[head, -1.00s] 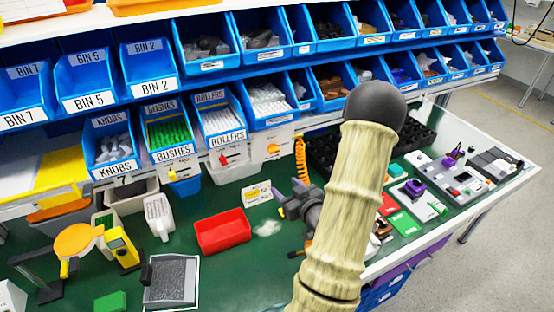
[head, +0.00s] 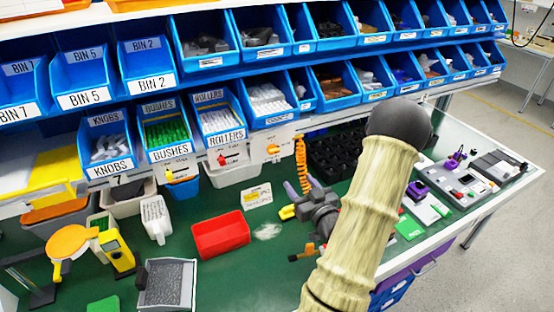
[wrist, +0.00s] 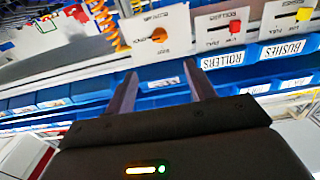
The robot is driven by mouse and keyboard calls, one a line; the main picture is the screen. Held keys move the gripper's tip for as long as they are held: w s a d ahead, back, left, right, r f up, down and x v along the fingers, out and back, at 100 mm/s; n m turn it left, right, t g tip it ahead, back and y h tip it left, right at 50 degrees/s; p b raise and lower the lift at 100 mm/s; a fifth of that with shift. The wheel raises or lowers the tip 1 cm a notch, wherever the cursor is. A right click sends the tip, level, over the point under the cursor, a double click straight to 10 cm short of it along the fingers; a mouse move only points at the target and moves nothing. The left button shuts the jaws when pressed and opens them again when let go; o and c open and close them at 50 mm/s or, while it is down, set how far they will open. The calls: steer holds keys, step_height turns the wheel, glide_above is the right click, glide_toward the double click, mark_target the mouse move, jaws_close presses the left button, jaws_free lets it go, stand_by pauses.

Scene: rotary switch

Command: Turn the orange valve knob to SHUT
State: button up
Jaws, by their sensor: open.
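The orange valve knob (head: 272,149) sits on a white labelled plate (head: 287,138) on the shelf front, below the blue bins. It also shows in the wrist view (wrist: 158,35), where the plate is upside down and its small lettering is too blurred to read. My gripper (head: 290,200) is below and slightly right of the knob in the head view, apart from it, with its fingers pointing toward the shelf. In the wrist view my gripper (wrist: 160,70) is open and empty, its two fingers apart, with the knob beyond the gap between their tips.
A red knob (head: 226,160) and a yellow knob (head: 170,173) sit on plates left of the orange one. An orange coiled cord (head: 302,165) hangs just right of its plate. A red tray (head: 221,234) and a small card (head: 257,195) lie on the green bench below.

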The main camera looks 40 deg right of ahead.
mark_target(275, 152)
steer(key=p+x, duration=0.3)
steer(key=x, duration=1.1)
steer(key=shift+w+d+r, duration=0.1)
steer(key=shift+w, duration=0.2)
steer(key=shift+w+d+p, duration=0.15)
steer(key=shift+w+p, duration=0.15)
steer(key=shift+w, duration=0.2)
steer(key=c, duration=1)
